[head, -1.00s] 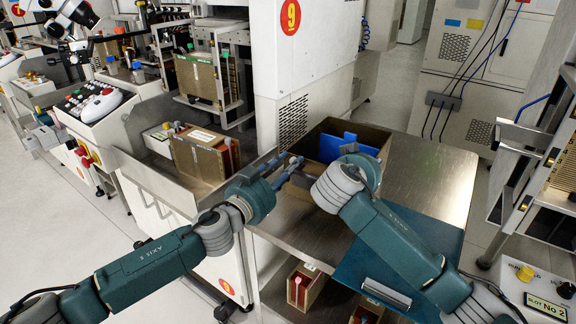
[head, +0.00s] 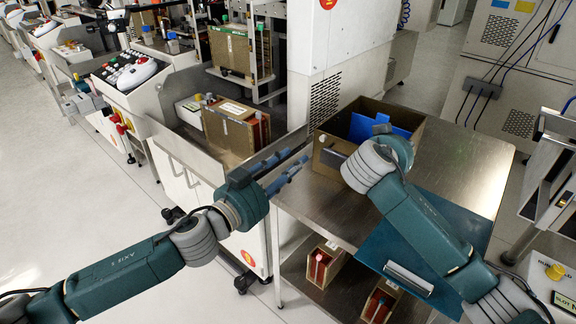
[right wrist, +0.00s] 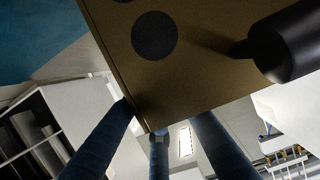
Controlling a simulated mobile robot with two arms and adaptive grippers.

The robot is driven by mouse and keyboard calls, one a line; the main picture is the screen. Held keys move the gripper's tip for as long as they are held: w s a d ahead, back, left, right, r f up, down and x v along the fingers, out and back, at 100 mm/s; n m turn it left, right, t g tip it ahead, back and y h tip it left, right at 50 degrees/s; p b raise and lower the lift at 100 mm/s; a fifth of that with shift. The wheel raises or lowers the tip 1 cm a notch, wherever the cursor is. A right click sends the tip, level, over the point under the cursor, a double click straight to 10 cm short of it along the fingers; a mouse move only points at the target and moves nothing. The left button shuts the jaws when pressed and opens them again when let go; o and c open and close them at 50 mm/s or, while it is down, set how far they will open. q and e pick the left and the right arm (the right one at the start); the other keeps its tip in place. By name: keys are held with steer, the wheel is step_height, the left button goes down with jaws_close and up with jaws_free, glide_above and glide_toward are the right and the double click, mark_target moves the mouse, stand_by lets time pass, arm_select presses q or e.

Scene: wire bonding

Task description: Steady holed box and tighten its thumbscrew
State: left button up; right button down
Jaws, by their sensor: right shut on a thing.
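The holed box (head: 335,166) is brown and open-topped, and stands on the metal table with a blue panel (head: 400,131) inside it. In the right wrist view its brown wall (right wrist: 190,75) fills the top, with a dark round hole and a black knob-like cylinder (right wrist: 288,45), perhaps the thumbscrew.
The metal table (head: 455,165) has free room right of the box. A blue-green mat (head: 385,245) lies at its front, under my right arm. Another brown box (head: 228,130) sits on the machine ledge at left. Boxes with red contents (head: 322,263) stand on the lower shelf.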

mark_target(321, 140)
arm_select(q)
steer(key=shift+s+a, duration=0.2)
steer(key=shift+s, duration=0.1)
steer(key=w+d+n, duration=0.1)
steer(key=w+d, duration=0.1)
steer(key=w, duration=0.1)
steer(key=w+d+n, duration=0.2)
steer(key=w, duration=0.1)
steer(key=w+d+n, duration=0.1)
steer(key=w+d, duration=0.2)
steer(key=shift+w+n, duration=0.3)
steer(key=shift+w, duration=0.1)
stand_by(0.3)
jaws_close()
